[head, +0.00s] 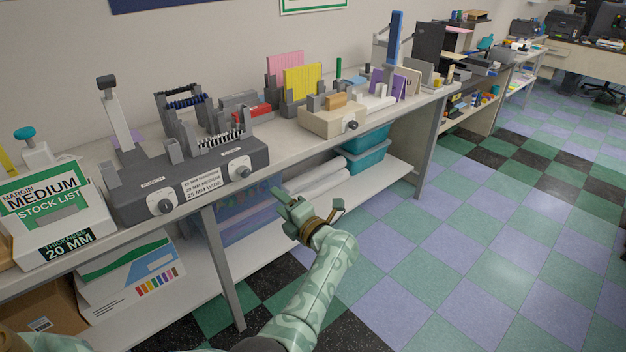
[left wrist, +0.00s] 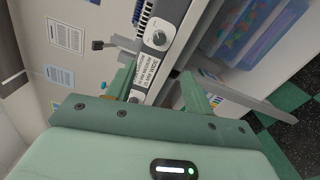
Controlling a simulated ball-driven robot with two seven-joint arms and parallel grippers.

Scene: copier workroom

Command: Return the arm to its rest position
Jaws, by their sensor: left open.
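My left arm (head: 310,285) reaches forward from the bottom of the head view, with a green patterned sleeve. My left gripper (head: 308,204) is in front of the workbench (head: 215,200), beside its front edge and over the aisle. It is apart from the bench and holds nothing. My right gripper does not show in either view.
Blue bins (head: 367,143) and white rolls (head: 320,178) lie on the shelf below. A bench leg (head: 222,265) stands left of my gripper. The checkered floor (head: 480,240) at right is clear.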

